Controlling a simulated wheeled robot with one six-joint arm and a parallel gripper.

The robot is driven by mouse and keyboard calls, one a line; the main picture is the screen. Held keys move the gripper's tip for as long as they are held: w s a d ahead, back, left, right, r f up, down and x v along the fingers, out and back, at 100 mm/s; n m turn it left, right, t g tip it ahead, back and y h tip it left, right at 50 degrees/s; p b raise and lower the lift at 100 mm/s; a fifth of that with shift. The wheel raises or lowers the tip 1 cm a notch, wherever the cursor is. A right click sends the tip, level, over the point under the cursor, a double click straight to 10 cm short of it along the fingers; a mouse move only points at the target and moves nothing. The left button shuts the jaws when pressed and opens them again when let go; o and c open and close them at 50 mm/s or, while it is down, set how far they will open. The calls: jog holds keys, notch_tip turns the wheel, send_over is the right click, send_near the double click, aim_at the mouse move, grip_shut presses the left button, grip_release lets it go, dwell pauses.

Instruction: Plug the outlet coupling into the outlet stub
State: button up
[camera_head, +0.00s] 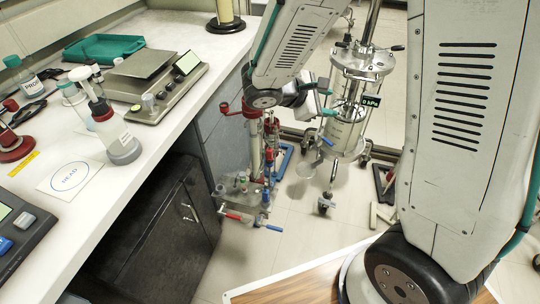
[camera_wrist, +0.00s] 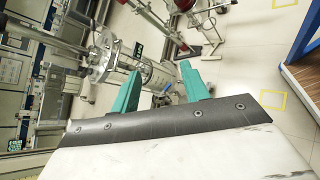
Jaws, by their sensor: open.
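My gripper (camera_head: 329,102) is open, its two teal fingers apart and beside the large clear column (camera_head: 350,128) in the head view. In the wrist view my gripper (camera_wrist: 161,69) shows nothing between its fingertips, and the large column (camera_wrist: 122,65) lies beyond them. A smaller column stand (camera_head: 254,150) with red and blue fittings stands left of the gripper, beside the bench. A red-and-blue-handled fitting (camera_head: 250,221) sits low on that stand. I cannot tell which fittings are the outlet coupling and the outlet stub.
A dark cabinet (camera_head: 150,230) stands below. A wooden tabletop (camera_head: 290,288) is at the bottom. Tiled floor shows between the stands.

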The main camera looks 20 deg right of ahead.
jog(key=w+a+f+n+t, duration=0.55)
jog(key=w+f+n, duration=0.25)
jog(key=f, duration=0.3)
jog(key=n+t+y, duration=0.4)
jog(key=n, duration=0.4)
send_near(269, 150)
jog(key=w+d, duration=0.2)
jog(key=x, duration=0.4)
jog(key=f+x, duration=0.1)
jog(key=x, duration=0.3)
jog(key=shift+s+a, duration=0.15)
jog(key=shift+a, duration=0.1)
grip_shut()
